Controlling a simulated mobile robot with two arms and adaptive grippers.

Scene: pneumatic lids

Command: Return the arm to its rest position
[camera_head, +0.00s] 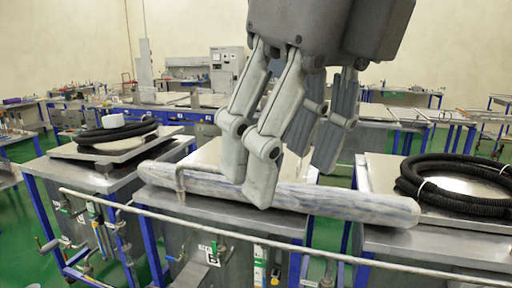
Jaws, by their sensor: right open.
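My right gripper (285,158) hangs down large in the upper middle of the head view, with its grey fingers spread open. Its fingertips overlap a long, whitish, rounded bar (355,205) in the picture; I cannot tell whether they touch it. The bar lies across the front of the middle steel station (210,152), and part of it is hidden behind the fingers. A thin bent handle (180,180) shows by the bar's left part. My left gripper is not in view.
A coiled black hose (118,132) lies on the left station, and another hose (458,180) on the right one. A pale horizontal rail (270,240) runs across the front, with valves and pipes below. More workbenches stand behind on the green floor (22,200).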

